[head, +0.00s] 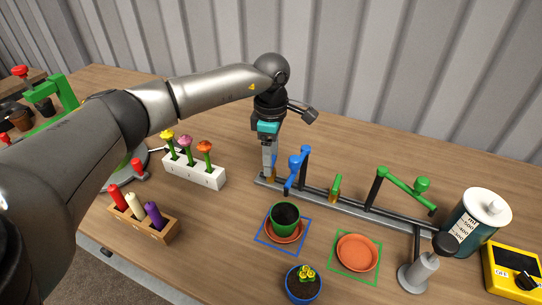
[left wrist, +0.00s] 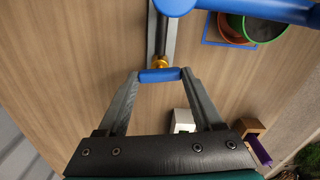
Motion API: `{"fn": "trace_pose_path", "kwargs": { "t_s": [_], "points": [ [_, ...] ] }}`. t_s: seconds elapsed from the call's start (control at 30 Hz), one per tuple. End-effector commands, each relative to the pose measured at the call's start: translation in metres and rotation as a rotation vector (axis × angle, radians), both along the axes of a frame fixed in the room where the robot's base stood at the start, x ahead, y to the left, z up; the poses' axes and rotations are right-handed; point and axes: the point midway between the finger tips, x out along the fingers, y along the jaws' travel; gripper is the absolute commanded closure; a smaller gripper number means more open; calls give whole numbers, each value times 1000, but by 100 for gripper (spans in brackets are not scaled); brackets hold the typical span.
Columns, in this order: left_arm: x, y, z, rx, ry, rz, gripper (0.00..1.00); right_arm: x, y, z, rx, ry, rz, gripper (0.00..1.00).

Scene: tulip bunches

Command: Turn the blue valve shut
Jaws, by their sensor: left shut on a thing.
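The blue valve has a blue lever on a brass body (head: 268,178) at the left end of a grey pipe rail (head: 315,194). In the head view my left gripper (head: 270,168) comes down over it and hides most of the lever. In the left wrist view the blue lever (left wrist: 160,75) lies between my left fingertips, which are closed on it, just beside the brass body (left wrist: 160,62). The lever's exact angle to the pipe is hard to tell. A blue spout (head: 294,168) on a dark post stands just right of the gripper. My right gripper is out of view.
A green valve (head: 336,188) and green spout (head: 400,181) are farther right on the rail. A potted green pot (head: 285,217), a terracotta saucer (head: 357,252) and a blue pot (head: 303,284) stand in front. A flower block (head: 195,174) is left.

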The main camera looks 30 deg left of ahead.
Motion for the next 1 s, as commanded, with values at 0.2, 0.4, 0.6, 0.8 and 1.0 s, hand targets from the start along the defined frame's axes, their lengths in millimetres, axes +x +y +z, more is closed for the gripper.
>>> {"fn": "trace_pose_path", "kwargs": {
  "t_s": [0.2,0.4,0.6,0.8,1.0],
  "points": [
    [1,-1,2,-4,-6,-103,88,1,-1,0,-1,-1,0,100],
    [1,-1,2,-5,-6,-150,88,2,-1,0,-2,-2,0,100],
    [1,-2,2,-6,-6,-161,88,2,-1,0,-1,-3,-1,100],
    [1,-2,2,-6,-6,-161,88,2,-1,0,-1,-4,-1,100],
    [1,-2,2,-5,-5,-160,19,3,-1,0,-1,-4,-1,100]
  ]
}}
